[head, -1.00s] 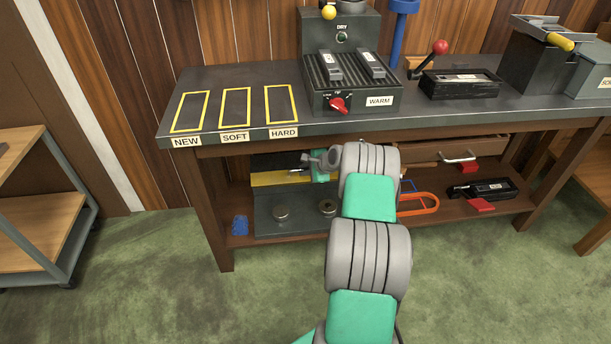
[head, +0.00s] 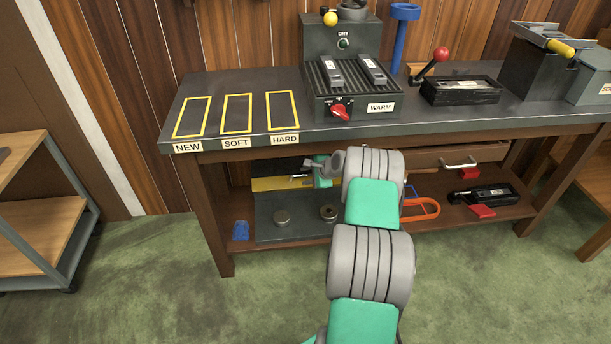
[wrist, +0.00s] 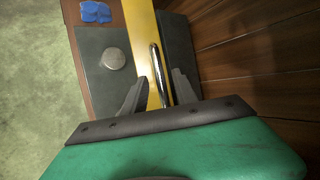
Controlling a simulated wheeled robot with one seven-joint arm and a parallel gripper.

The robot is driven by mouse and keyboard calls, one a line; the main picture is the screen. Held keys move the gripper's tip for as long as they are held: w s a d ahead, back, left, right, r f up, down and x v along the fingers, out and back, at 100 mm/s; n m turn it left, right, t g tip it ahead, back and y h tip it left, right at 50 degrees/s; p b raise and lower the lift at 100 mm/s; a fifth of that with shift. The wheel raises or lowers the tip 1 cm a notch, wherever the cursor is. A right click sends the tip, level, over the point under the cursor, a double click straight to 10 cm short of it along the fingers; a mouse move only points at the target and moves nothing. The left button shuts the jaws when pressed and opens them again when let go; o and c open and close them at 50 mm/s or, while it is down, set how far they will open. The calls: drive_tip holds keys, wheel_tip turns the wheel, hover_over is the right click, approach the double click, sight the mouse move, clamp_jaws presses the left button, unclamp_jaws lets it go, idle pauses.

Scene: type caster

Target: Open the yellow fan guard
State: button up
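The yellow fan guard (head: 272,185) is a flat yellow strip at the back of a dark grey unit on the bench's lower shelf. It also shows in the wrist view (wrist: 142,35), with a slim silver bar handle (wrist: 157,72) along it. My gripper (wrist: 158,78) is open, its dark fingers on either side of the lower part of the handle. I cannot tell whether either finger touches it. In the head view my gripper (head: 307,167) is under the bench top, at the right part of the guard, and my arm hides what lies further right.
The bench top (head: 230,143) is close above my arm. An orange-handled object (head: 420,209) and a black device (head: 490,194) lie right on the shelf.

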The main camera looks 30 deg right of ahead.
drive_tip(key=v, duration=0.2)
drive_tip(key=shift+d+r+p, duration=0.1)
drive_tip(key=shift+r+p, duration=0.2)
drive_tip(key=shift+r, duration=0.05)
drive_tip(key=s+d+p, duration=0.1)
drive_tip(key=s, duration=1.1)
drive_tip(key=shift+d+f+p, duration=0.15)
drive_tip(key=shift+f+p, duration=0.2)
drive_tip(key=shift+p, duration=0.05)
drive_tip(key=shift+w, duration=0.1)
drive_tip(key=shift+c, duration=0.3)
